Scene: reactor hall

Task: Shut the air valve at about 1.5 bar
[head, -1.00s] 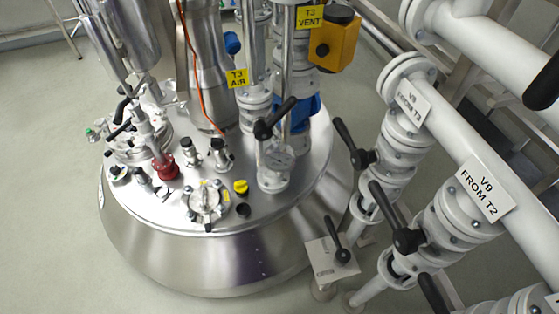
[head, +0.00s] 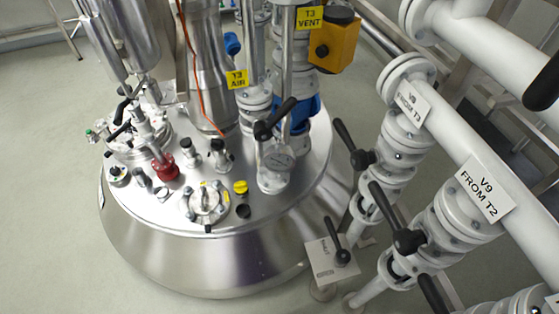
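The yellow T3 AIR label (head: 237,79) hangs on a vertical pipe above the steel vessel lid (head: 135,205). Below and right of it is a valve with a black lever (head: 281,115), which slants up to the right across the pipe. Neither of my grippers is in view, and nothing is touching the lever.
The T3 VENT label (head: 310,18) and a yellow box (head: 334,45) stand behind the air pipe. White pipes with black levers (head: 396,218) crowd the right side. A red knob (head: 165,168) and several fittings stand on the lid. Grey floor (head: 45,200) is clear at left.

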